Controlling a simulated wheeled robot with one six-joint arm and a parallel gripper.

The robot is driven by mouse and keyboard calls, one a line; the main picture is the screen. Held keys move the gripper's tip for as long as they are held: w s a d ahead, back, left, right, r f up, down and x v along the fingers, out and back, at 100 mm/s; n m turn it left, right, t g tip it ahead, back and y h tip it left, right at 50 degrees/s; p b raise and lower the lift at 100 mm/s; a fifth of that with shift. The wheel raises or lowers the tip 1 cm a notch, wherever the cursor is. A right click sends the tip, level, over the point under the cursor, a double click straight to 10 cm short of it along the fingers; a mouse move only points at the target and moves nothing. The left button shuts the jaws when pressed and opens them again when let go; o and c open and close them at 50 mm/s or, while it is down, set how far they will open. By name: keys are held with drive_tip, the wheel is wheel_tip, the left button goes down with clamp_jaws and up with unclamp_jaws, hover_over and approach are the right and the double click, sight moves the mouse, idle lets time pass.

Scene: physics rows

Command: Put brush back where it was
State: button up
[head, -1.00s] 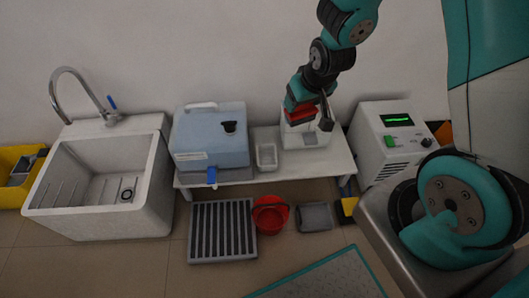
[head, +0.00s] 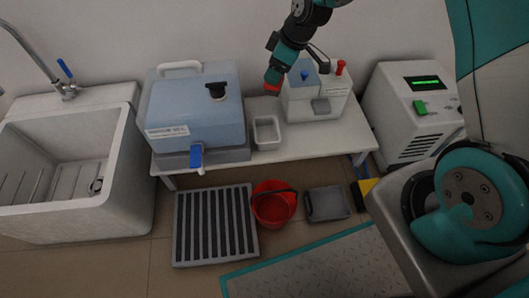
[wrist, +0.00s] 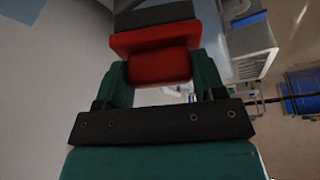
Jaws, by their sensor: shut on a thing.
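The brush seems to be the red block with a dark strip in the wrist view (wrist: 150,68). My gripper (wrist: 162,75) is shut on its red part, with a green finger on either side. In the head view my gripper (head: 273,80) hangs above the back of the white bench, left of a white box. A small red part of the brush (head: 272,88) shows at its tip. The rest of the brush is hidden or too small to make out there.
The white bench (head: 285,147) carries a blue tank (head: 195,108), a small white tray (head: 266,132) and a white box with blue and red knobs (head: 318,98). A sink (head: 75,165) stands left. A red bucket (head: 274,205), slatted grate (head: 214,225) and grey pan (head: 327,204) are below.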

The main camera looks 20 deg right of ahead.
drive_tip(key=f+n+b, duration=0.1)
drive_tip(key=f+b, duration=0.4)
drive_tip(key=f, duration=0.3)
drive_tip(key=w+a+f+n+g+b, duration=0.1)
drive_tip(key=f+n+b, duration=0.1)
drive_tip(key=f+b, duration=0.3)
drive_tip(key=w+a+f+n+b, duration=0.1)
drive_tip(key=f+b, duration=0.3)
drive_tip(key=f, duration=0.9)
drive_tip(key=shift+w+n+g+y+b, duration=0.2)
drive_tip(key=shift+n+g+y+b, duration=0.1)
drive_tip(key=shift+g+y+b, duration=0.1)
drive_tip(key=shift+f, duration=0.2)
drive_tip(key=o, duration=0.6)
drive_tip(key=shift+r, duration=0.1)
